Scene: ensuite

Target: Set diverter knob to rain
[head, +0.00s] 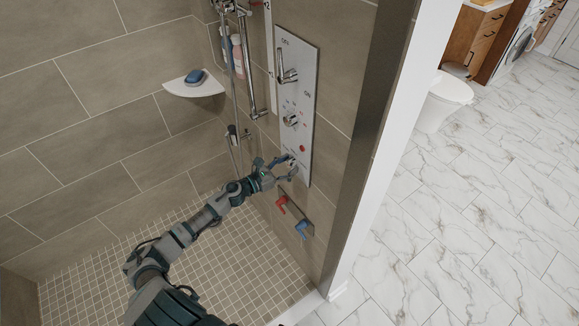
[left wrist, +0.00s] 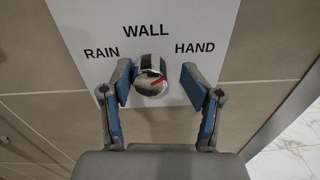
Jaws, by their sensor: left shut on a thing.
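The diverter knob (left wrist: 150,76) is a round chrome knob with a red mark, low on the white shower panel (head: 305,95). In the left wrist view the label WALL is above it, RAIN to its left and HAND to its right. The red mark points right and slightly up, toward the HAND side. My left gripper (head: 288,166) is at the panel's lower end, its blue-padded fingers (left wrist: 157,82) on either side of the knob, shut on it. In the head view the gripper mostly hides the knob. My right gripper is not in view.
Above on the panel are a lever (head: 286,75), a smaller knob (head: 290,120) and a red button (head: 302,148). A shower rail (head: 243,60) and corner shelf (head: 194,84) are to the left.

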